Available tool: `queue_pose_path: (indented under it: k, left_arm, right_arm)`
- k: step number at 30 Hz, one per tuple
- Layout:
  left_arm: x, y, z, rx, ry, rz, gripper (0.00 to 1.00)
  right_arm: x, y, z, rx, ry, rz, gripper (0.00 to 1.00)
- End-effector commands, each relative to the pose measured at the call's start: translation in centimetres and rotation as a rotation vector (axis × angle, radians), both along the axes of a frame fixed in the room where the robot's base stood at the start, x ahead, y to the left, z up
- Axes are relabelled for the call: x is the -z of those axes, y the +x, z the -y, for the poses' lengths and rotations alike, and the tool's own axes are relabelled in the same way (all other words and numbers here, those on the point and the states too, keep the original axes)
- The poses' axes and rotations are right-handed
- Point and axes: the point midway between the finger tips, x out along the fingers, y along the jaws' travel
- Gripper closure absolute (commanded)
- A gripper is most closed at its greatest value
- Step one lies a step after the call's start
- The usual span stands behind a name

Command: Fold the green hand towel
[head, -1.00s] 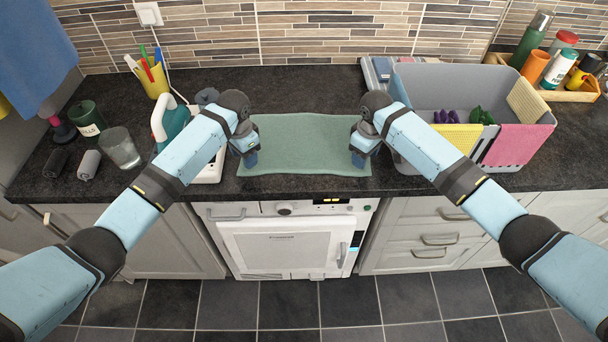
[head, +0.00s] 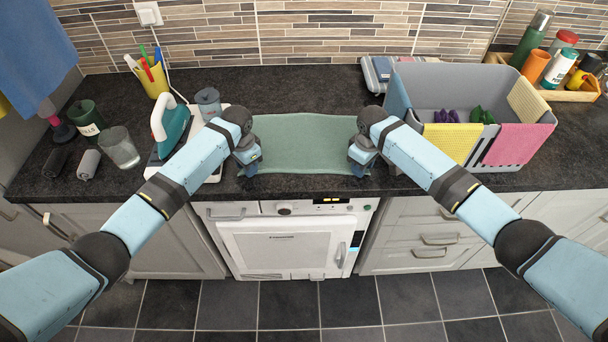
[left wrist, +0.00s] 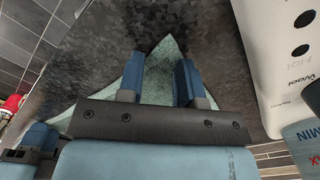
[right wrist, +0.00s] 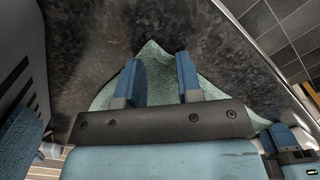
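The towel's front corners are partly hidden in the head view.
A teal iron (head: 175,122) stands on a white base (head: 155,163) left of the towel, near a grey container (head: 208,100). A grey crate (head: 437,90) with yellow and pink cloths over its side is close on the right. Bare worktop (head: 290,92) lies behind the towel.

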Motion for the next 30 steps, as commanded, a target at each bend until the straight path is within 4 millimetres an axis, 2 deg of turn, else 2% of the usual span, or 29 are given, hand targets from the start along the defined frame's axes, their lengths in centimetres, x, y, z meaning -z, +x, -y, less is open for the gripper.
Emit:
queue_pose_path:
  k: [1, 8, 23, 30]
  left_arm:
    - [0.1, -0.1, 0.0, 0.0, 0.001, -0.002, 0.74]
    - [0.1, -0.1, -0.1, -0.001, 0.001, -0.002, 1.0]
    - [0.0, -0.1, -0.1, -0.001, 0.002, -0.002, 1.0]
    - [-1.4, 0.0, -0.1, -0.001, 0.002, -0.002, 1.0]
  right_arm:
    - [0.1, -0.1, 0.0, 0.0, -0.001, -0.002, 0.74]
    - [0.2, -0.1, 0.1, 0.001, -0.002, -0.003, 1.0]
    - [0.1, -0.1, 0.1, 0.001, -0.003, -0.003, 1.0]
    - [-1.4, -0.1, 0.1, 0.001, -0.002, -0.002, 1.0]
